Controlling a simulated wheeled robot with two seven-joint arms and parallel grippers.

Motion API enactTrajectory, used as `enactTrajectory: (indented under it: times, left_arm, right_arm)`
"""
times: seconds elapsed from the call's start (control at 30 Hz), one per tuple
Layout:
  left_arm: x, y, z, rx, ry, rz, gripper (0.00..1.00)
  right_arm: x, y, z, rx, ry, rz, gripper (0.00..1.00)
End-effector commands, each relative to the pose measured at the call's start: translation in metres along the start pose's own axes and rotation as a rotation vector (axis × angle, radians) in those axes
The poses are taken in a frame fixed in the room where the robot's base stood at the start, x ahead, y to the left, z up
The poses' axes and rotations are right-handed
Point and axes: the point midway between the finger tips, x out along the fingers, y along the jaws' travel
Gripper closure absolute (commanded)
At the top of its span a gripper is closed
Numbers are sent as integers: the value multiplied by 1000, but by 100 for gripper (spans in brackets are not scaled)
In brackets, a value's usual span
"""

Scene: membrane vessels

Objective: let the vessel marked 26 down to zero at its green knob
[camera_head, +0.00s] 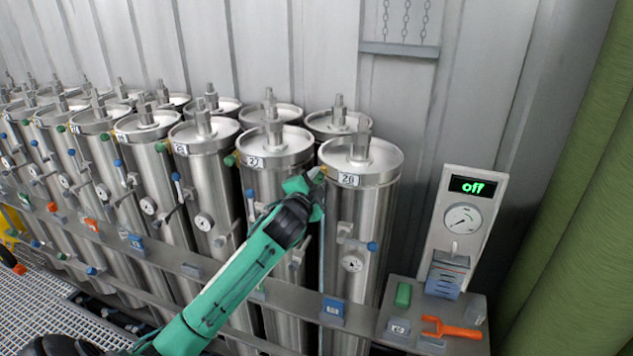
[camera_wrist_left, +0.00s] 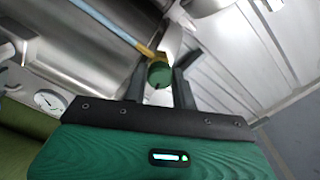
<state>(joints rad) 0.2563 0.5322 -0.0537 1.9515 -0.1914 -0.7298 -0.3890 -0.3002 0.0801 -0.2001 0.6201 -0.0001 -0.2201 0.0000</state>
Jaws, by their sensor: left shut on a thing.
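My left gripper (camera_head: 316,182) is at the upper left of the front vessel at the right end (camera_head: 372,225), a steel cylinder. Its label (camera_head: 347,179) starts with 2; the second digit is too small to read surely. In the left wrist view, the gripper (camera_wrist_left: 160,82) is shut on a round green knob (camera_wrist_left: 159,72) at the end of a yellow piece. In the head view the gripper mostly hides this knob. The vessel's round gauge (camera_head: 352,264) is too small to read. My right gripper is not in view.
A vessel marked 27 (camera_head: 285,185) stands close on the left, with more vessels in rows beyond. Other green knobs show, one at the neighbour's rim (camera_head: 230,160). At right, a panel (camera_head: 462,225) reads "off" above a shelf with an orange tool (camera_head: 452,329).

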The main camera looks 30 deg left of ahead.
Motion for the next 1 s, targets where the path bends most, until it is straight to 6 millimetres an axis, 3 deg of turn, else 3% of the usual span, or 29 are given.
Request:
enactTrajectory:
  times: [0.37,0.4,0.5,0.83,1.0]
  left_arm:
    - [0,0,0,-5,-1,0,96]
    - [0,0,0,-5,-1,0,71]
    - [0,0,0,-5,-1,0,52]
    - [-2,1,0,-4,0,0,51]
    - [-17,3,2,-4,0,0,51]
  right_arm:
    - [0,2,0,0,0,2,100]
    - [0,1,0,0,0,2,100]
    - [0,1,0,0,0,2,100]
    - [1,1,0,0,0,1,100]
    - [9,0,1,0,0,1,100]
